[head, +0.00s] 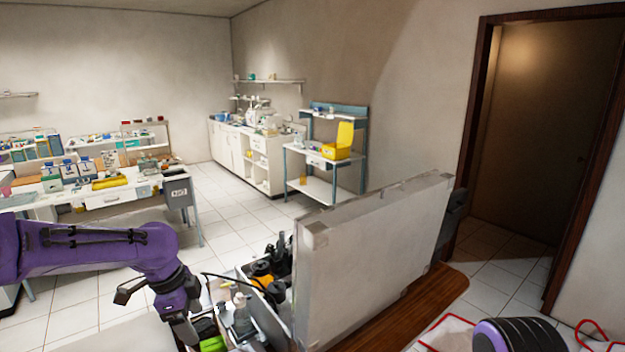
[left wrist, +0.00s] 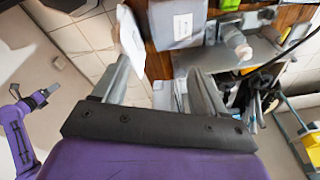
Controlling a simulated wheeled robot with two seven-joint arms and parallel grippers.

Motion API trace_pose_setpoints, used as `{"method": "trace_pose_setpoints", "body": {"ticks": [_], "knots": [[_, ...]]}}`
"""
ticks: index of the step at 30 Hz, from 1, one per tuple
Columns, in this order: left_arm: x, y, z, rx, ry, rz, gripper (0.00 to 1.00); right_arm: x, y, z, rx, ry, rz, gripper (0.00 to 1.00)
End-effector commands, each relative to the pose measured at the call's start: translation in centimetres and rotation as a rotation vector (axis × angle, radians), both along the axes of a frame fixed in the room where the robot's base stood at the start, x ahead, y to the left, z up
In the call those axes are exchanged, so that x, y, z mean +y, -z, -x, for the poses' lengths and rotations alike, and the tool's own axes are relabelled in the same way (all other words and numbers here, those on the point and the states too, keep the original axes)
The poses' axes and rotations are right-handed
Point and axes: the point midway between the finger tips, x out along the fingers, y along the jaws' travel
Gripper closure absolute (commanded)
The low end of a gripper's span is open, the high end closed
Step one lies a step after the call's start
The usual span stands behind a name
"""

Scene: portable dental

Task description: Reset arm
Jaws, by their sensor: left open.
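My left arm comes in from the left in the head view, bent down at the wrist. My left gripper (head: 207,328) is low, beside the open case with bottles, and partly cut off by the lower edge. In the left wrist view the two fingers of my left gripper (left wrist: 163,70) stand wide apart, with nothing held between them. A purple arm, apparently my right one, shows at the far left of that view; its small gripper (left wrist: 44,94) is too small to read. A purple rounded part of mine shows at the lower right of the head view.
The open case (head: 278,325) holds bottles and dark tools, with an upright grey lid panel (head: 375,255) on its right. A wooden surface (head: 415,305) lies under the panel. A supply table (head: 100,195) and a shelf cart (head: 325,165) stand farther back, with open tiled floor between.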

Motion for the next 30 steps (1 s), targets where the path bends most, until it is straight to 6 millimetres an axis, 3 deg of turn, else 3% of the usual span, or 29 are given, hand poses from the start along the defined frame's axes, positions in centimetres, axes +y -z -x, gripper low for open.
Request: {"method": "trace_pose_setpoints", "body": {"ticks": [12,16,19,23,27,30], "knots": [[-2.7,1.3,-3.9,-0.191,-0.494,0.222,0.28,0.0,0.1,0.0,0.0,0.0,0.0,0.27],[-3.2,4.6,-4.3,-0.239,-0.752,0.332,0.28,0.0,0.9,0.0,0.0,0.0,0.0,0.27],[-3.1,9.8,-3.4,-0.265,-1.016,0.427,0.28,0.0,2.1,0.0,0.0,0.0,0.0,0.27],[-1.4,20.0,1.2,-0.301,-1.431,0.523,0.28,0.0,4.7,-0.1,0.0,0.0,0.0,0.27],[1.5,29.3,9.6,-0.357,-1.763,0.525,0.28,0.0,7.3,-0.1,0.0,0.0,0.0,0.27],[3.5,34.6,16.7,-0.387,-1.91,0.455,0.28,0.0,9.4,-0.1,0.0,0.0,0.0,0.27]]}}
